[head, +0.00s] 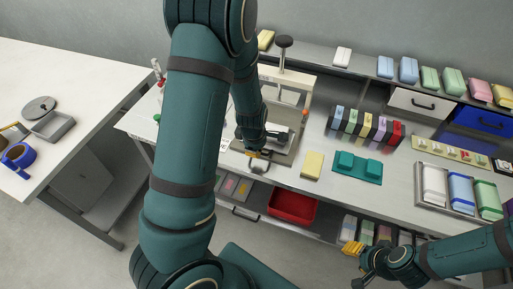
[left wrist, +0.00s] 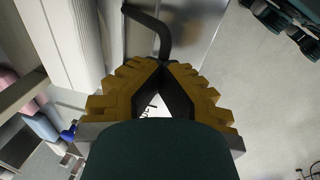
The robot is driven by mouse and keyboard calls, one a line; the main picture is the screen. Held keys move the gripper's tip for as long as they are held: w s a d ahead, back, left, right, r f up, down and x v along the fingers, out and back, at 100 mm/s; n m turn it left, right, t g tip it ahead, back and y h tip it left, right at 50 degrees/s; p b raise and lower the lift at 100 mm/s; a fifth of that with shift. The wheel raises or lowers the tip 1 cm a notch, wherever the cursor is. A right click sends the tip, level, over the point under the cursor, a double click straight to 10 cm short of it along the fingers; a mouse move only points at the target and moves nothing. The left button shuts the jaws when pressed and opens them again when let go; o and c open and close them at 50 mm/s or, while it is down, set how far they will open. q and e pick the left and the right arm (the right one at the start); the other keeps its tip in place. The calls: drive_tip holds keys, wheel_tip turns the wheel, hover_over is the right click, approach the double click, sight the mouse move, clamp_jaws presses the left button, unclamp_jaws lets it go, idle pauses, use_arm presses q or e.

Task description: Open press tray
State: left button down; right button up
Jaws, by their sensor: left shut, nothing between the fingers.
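The press (head: 305,92) is a pale frame with a dark round knob (head: 284,41) on top, standing on the bench behind my left arm. A grey metal tray piece (head: 265,168) shows at its front, at the bench edge, partly hidden by my arm. My left gripper (head: 258,154) is just above this piece. In the left wrist view its yellow fingers (left wrist: 164,66) are shut and empty. A bent black handle (left wrist: 158,30) on a metal surface is just beyond the fingertips; I cannot tell whether they touch. My right gripper (head: 352,250) is low, off the bench front; its opening is unclear.
A red bin (head: 292,206) sits below the bench front. A yellow block (head: 312,165) and a teal holder (head: 354,167) lie right of the press. A tray of packs (head: 455,211) is further right. A white side table (head: 62,75) stands left.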

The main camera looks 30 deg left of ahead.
use_arm(q)
drive_tip(key=c, duration=1.1)
unclamp_jaws()
drive_tip(key=shift+f, duration=0.1)
drive_tip(key=shift+o, duration=0.2)
wheel_tip(320, 180, up, 12)
drive_tip(key=s, duration=0.2)
drive_tip(key=shift+d, duration=0.25)
drive_tip(key=shift+f, duration=0.1)
